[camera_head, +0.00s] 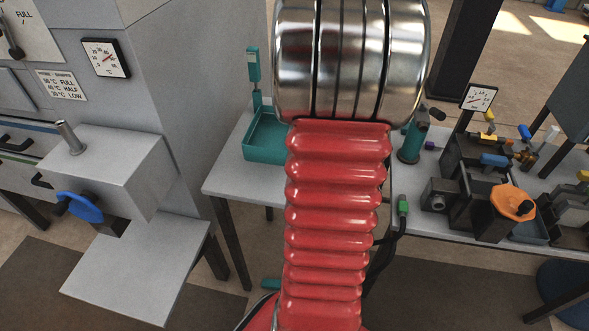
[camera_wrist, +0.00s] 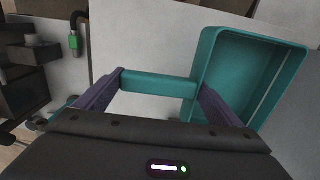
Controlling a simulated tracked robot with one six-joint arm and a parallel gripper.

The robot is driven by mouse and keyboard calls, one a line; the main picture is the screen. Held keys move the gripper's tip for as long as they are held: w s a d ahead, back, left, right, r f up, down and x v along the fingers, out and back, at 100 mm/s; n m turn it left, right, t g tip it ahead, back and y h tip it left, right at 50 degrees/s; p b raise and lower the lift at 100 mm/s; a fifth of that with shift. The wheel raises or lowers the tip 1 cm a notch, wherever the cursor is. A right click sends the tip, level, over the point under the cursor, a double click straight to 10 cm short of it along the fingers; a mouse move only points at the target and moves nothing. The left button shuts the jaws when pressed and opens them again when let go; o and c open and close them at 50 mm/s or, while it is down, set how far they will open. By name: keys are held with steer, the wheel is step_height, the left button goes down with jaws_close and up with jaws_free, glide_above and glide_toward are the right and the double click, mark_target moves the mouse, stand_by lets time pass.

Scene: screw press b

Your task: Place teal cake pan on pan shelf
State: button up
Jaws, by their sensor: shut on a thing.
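The teal cake pan (camera_head: 262,141) is a shallow rectangular tray at the left end of the grey table, partly hidden behind my red arm. In the wrist view its open body (camera_wrist: 247,72) is at the right, empty and tilted in the picture. A teal handle bar (camera_wrist: 160,86) runs left from it, between the two purple fingers of my gripper (camera_wrist: 160,90), which is shut on it. I cannot tell whether the pan touches the table. A flat grey shelf (camera_head: 140,270), likely the pan shelf, stands at the lower left, bare. My gripper is hidden in the head view.
A grey box with a blue handle (camera_head: 80,207) overhangs the shelf. A green connector (camera_head: 402,205) with dark cables hangs at the table's front edge. Dark machinery with an orange knob (camera_head: 512,202) fills the right.

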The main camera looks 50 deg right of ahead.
steer(key=shift+s+d, duration=0.15)
steer(key=shift+s, duration=0.05)
steer(key=shift+f, duration=3.1)
steer(key=shift+f, duration=1.9)
steer(key=o, duration=1)
